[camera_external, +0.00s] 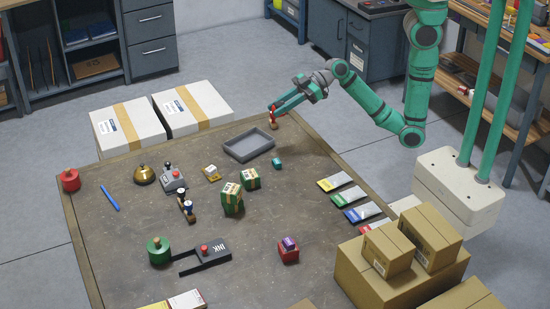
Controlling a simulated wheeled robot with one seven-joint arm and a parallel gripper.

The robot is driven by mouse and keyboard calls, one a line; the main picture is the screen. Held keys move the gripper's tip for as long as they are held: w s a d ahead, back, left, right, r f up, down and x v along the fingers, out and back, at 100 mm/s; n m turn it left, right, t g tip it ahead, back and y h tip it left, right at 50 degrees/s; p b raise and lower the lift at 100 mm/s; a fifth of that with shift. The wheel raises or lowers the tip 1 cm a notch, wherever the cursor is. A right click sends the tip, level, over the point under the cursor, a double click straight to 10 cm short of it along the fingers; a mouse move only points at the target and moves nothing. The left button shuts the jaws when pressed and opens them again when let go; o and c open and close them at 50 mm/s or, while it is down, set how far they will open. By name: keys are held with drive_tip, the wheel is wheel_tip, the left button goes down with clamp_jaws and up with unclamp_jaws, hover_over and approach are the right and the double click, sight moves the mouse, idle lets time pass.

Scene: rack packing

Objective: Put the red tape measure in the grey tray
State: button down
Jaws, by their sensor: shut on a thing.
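My gripper (271,107) is at the far edge of the table and is shut on a small red thing (272,117) with a brownish lower end. This thing is too small in the picture to tell whether it is the tape measure. The grey tray (249,146) lies on the table just in front and to the left of my gripper. It is shallow and looks empty. A boxy red object (288,254) with a purple piece on top sits near the front middle. A round red object (70,180) stands at the left edge.
A small teal block (277,163) and green patterned boxes (232,200) stand near the tray. Coloured packets (335,181) line the right edge. Stamps (186,206) and a green round pot (158,251) are at the left. Stacked cardboard boxes (402,262) stand at the front right.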

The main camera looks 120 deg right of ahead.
drive_tip(key=w+d+f, duration=0.1)
drive_tip(key=w+f, duration=0.1)
drive_tip(key=w, duration=0.1)
drive_tip(key=w+d+f, duration=0.1)
drive_tip(key=w+f, duration=0.2)
drive_tip(key=w, duration=0.1)
drive_tip(key=w+d+f, duration=0.1)
drive_tip(key=w+f, duration=0.2)
drive_tip(key=shift+w+d+f, duration=0.15)
drive_tip(key=shift+d+f, duration=0.1)
drive_tip(key=shift+w+f, duration=0.1)
drive_tip(key=shift+f, duration=1.5)
drive_tip(key=c, duration=1.4)
unclamp_jaws()
drive_tip(key=shift+f, duration=0.15)
drive_tip(key=shift+c, duration=0.2)
